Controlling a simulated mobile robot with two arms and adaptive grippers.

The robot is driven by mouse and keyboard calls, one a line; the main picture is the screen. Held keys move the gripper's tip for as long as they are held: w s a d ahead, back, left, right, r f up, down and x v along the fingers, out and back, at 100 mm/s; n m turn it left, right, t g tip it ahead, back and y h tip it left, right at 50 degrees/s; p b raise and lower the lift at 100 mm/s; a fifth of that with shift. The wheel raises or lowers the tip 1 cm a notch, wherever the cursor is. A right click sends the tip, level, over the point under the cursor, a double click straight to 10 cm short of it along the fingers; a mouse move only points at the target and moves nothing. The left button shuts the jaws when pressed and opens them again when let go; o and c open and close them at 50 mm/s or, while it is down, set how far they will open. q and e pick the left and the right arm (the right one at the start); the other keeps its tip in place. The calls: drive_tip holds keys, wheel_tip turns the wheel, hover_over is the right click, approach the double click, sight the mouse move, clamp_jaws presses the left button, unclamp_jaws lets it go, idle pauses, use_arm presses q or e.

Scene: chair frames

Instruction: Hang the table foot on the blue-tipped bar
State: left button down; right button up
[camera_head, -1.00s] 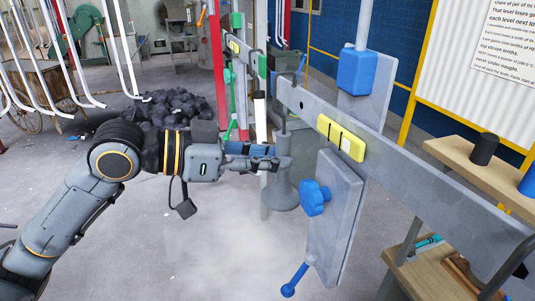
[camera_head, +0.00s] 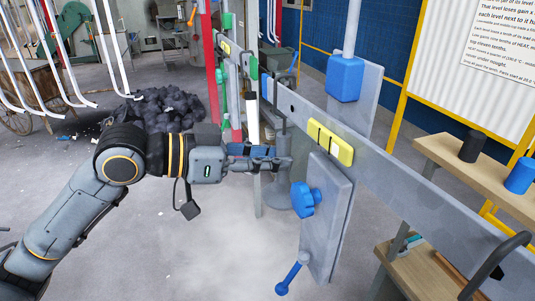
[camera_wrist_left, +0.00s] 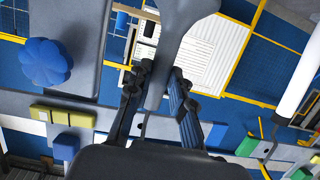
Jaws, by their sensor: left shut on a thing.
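My left gripper (camera_head: 277,163) is shut on the stem of the table foot (camera_head: 279,196), a grey bell-shaped piece hanging wide end down. The foot is left of the grey panel, and the panel's blue knob hides part of it. In the left wrist view, the foot (camera_wrist_left: 185,14) flares at the top and its stem runs between the fingers of my left gripper (camera_wrist_left: 158,86). A thin blue-tipped bar (camera_head: 294,64) seems to show above the foot, near the rail's left end; it is small and unclear. The foot's contact with it cannot be told. My right gripper is not in view.
A grey rail (camera_head: 400,185) runs across the right, with a yellow block (camera_head: 330,142), blue knob (camera_head: 303,199) and hanging grey panel (camera_head: 328,215) close to the gripper. A wooden shelf (camera_head: 465,168) stands at right. White hooked bars (camera_head: 122,55) hang at left. Open floor lies below the arm.

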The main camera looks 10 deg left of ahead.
use_arm(q)
drive_tip(key=shift+w+d+r+p, duration=0.1)
drive_tip(key=shift+w+d+p, duration=0.1)
drive_tip(key=shift+p, duration=0.1)
drive_tip(key=shift+w+d+p, duration=0.25)
drive_tip(key=shift+d+p, duration=0.1)
drive_tip(key=shift+d, duration=0.05)
drive_tip(key=shift+s+f+b, duration=0.1)
drive_tip(key=shift+f+b, duration=0.75)
drive_tip(key=shift+f, duration=0.45)
idle(0.6)
drive_tip(key=c, duration=1.1)
unclamp_jaws()
